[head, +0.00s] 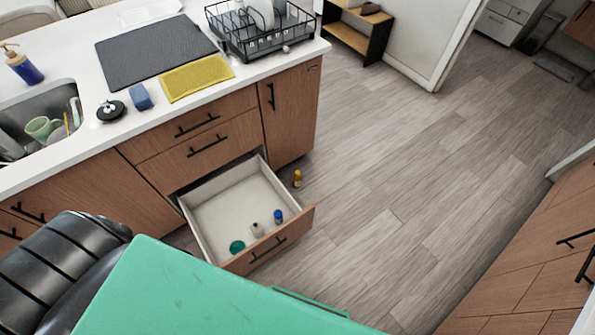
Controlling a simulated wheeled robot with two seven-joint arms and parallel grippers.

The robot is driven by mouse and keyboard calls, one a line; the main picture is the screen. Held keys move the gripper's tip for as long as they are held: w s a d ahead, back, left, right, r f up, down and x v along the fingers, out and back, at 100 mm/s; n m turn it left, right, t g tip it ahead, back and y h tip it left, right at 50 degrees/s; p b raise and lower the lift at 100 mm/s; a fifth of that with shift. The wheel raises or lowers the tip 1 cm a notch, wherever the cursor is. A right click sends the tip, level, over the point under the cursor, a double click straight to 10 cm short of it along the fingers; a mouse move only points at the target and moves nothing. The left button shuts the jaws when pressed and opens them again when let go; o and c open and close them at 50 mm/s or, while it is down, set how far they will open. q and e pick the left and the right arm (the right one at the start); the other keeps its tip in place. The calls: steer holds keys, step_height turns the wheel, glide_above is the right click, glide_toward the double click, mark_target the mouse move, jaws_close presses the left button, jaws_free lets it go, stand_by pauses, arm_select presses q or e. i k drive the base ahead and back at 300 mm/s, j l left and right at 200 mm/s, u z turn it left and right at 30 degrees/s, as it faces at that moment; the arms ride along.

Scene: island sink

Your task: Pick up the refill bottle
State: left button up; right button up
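No bottle has a readable label, so I cannot tell which is the refill bottle. A small amber bottle (297,178) stands on the floor just right of the open drawer. Inside the open drawer (216,208) are a small white bottle (257,229), a small blue bottle (278,216) and a round green item (237,247). A dark blue pump bottle (22,65) stands on the counter behind the sink. Neither of my grippers shows in the head view.
The counter (75,155) holds a sink (14,118) with a green mug (41,127), a dark mat (150,52), a yellow cloth (196,77), a blue sponge (141,97) and a dish rack (262,42). The drawer juts into the floor space. The wooden floor (420,150) to the right is clear.

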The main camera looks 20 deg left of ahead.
mark_target(296, 180)
steer(key=i+l+u, duration=0.25)
steer(key=i+l, duration=0.15)
steer(key=i+l+u, duration=0.25)
steer(key=i+l, duration=0.3)
steer(key=i+l+u, duration=0.25)
steer(key=i+l, duration=0.15)
steer(key=l, duration=0.15)
steer(key=i+l+u, duration=0.25)
steer(key=i, duration=0.2)
steer(key=i+l+u, duration=0.2)
steer(key=i+l, duration=0.15)
steer(key=i, duration=0.1)
